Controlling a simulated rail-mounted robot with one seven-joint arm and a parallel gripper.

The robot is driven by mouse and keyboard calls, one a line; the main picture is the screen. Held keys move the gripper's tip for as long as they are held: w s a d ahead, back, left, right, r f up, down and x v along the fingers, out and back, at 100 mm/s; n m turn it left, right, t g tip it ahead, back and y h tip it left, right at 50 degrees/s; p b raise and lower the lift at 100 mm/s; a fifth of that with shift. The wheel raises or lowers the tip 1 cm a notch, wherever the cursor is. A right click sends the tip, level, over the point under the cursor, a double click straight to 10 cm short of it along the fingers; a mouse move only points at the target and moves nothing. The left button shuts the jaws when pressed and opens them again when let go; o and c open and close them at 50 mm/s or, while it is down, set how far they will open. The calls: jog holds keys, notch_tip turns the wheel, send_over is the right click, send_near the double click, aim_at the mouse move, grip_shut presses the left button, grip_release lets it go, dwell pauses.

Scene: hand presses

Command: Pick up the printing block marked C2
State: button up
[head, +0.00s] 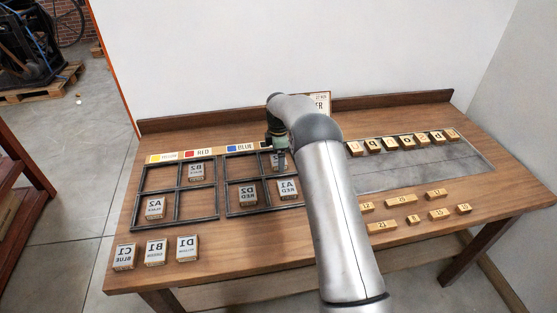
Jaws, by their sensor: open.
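Two dark frames, the left frame (178,189) and the right frame (262,178), each have four compartments. A block (281,161) sits in the back right compartment of the right frame, partly hidden by my gripper (276,149); its mark cannot be read, and no other visible block reads C2. My gripper is open, pointing down at or just above this block; whether its fingers are around it I cannot tell. Blocks D2 (248,194) and A1 (288,188) sit in the front compartments of this frame. Blocks B2 (196,172) and A2 (155,208) are in the left frame. Marks appear mirrored.
Blocks C1 (124,256), B1 (156,251) and D1 (187,247) stand on the table's front left. A grey plate (420,166) with a row of letter blocks (405,143) lies at the right. Small numbered blocks (400,202) lie in front of it. Colour labels (197,154) line the back.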

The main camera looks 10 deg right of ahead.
jog(key=shift+f, duration=0.55)
jog(key=c, duration=1.1)
jog(key=shift+r, duration=0.1)
